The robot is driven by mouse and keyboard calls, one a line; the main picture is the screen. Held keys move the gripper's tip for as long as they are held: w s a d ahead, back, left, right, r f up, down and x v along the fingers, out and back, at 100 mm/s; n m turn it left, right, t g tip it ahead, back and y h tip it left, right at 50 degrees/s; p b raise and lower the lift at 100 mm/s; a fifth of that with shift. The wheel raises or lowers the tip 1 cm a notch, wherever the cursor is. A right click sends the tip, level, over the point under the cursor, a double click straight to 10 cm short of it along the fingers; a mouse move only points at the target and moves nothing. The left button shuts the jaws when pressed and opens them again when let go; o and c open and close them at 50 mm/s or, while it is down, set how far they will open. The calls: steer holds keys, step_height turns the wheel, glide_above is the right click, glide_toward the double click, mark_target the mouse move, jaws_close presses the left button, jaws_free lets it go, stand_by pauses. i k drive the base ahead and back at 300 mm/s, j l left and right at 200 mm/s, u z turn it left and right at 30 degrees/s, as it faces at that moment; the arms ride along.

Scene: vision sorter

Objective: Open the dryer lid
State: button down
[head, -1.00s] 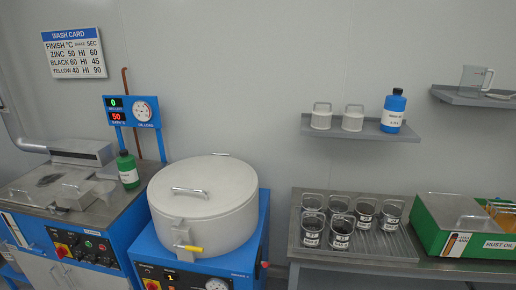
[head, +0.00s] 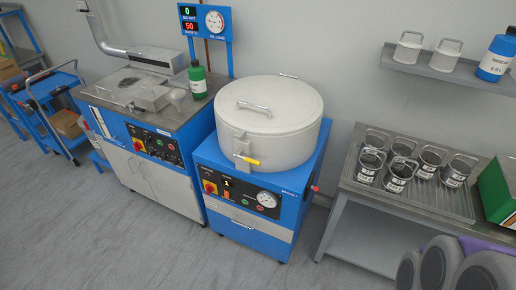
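The dryer is a round off-white drum (head: 262,146) on a blue cabinet, in the middle of the head view. Its lid (head: 285,96) lies flat and closed on top, with a silver bar handle (head: 254,107) and a hinge at the back rim. A latch with a yellow-gripped lever (head: 248,160) sits on the drum's front, the lever pointing right. Grey and purple rounded parts at the bottom right look like my own arm. My gripper's fingers do not show, and nothing touches the dryer.
A blue washing unit (head: 160,140) with a green bottle (head: 197,78) stands left of the dryer. A steel bench (head: 345,190) with several wire-handled baskets stands right. A wall shelf (head: 450,78) hangs above it. Blue carts stand far left. Grey floor in front is clear.

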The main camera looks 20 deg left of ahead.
mark_target(271, 102)
steer(key=u, duration=1)
